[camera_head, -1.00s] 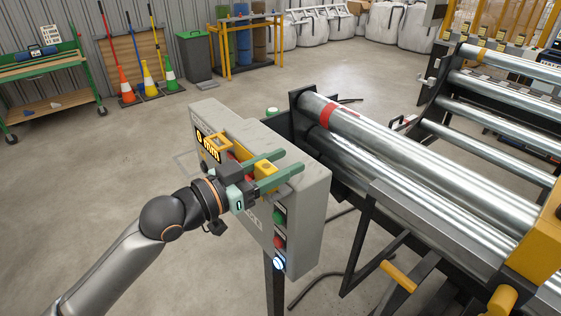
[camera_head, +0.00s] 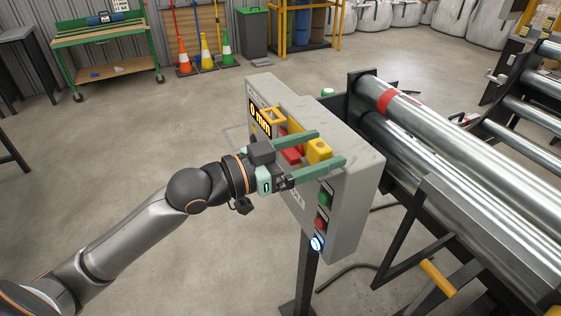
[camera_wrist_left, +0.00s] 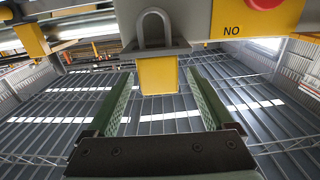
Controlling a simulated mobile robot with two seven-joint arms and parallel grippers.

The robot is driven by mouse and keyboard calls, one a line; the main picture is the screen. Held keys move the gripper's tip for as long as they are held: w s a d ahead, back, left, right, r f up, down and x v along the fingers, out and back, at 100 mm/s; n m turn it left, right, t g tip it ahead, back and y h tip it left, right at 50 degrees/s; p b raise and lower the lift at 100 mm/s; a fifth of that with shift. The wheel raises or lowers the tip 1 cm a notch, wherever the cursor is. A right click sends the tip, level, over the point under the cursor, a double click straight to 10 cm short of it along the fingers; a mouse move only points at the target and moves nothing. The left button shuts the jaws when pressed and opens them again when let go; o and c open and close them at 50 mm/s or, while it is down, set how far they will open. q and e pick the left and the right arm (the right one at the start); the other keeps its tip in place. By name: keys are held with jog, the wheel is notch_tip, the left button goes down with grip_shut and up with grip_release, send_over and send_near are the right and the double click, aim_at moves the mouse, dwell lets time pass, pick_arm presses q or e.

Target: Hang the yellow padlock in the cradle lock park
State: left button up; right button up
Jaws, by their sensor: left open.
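The yellow padlock (camera_head: 318,151) is at the front of the grey control box (camera_head: 358,172), between the fingers of my left gripper (camera_head: 331,147). In the left wrist view its yellow body (camera_wrist_left: 157,76) hangs below a dark grey bracket (camera_wrist_left: 155,50), and its grey shackle (camera_wrist_left: 153,20) stands above it. I cannot tell if this bracket is the cradle lock park. My left gripper's green fingers (camera_wrist_left: 157,85) are open, one on each side of the padlock, with visible gaps. My right gripper is not in view.
A red button (camera_wrist_left: 265,3) on a yellow plate is near the bracket. Green, red and blue-white buttons (camera_head: 317,243) run down the box. Long metal rollers (camera_head: 450,165) lie to the right.

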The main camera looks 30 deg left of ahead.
aim_at(313, 153)
pick_arm(q)
jog(key=b+v, duration=0.1)
jog(key=v, duration=0.5)
jog(key=shift+f, duration=0.15)
jog(key=shift+v, duration=1.35)
jog(key=a+f+n+y+p, duration=0.1)
jog(key=a+f+n+y, duration=0.15)
jog(key=f, duration=0.65)
jog(key=a+f+n+y+p, duration=0.15)
jog(key=a+f+y, duration=0.25)
jog(key=f, duration=0.6)
jog(key=s+d+f+g+y, duration=0.1)
jog(key=s+d+f, duration=0.3)
jog(key=f, duration=0.6)
jog(key=s+d+f+n+g+y+p, duration=0.1)
jog(key=s+d+f+g, duration=0.3)
jog(key=s+f, duration=0.3)
notch_tip(313, 153, down, 3)
jog(key=shift+s+d+r+n, duration=0.2)
jog(key=shift+d+n, duration=0.1)
jog(key=shift+d, duration=0.25)
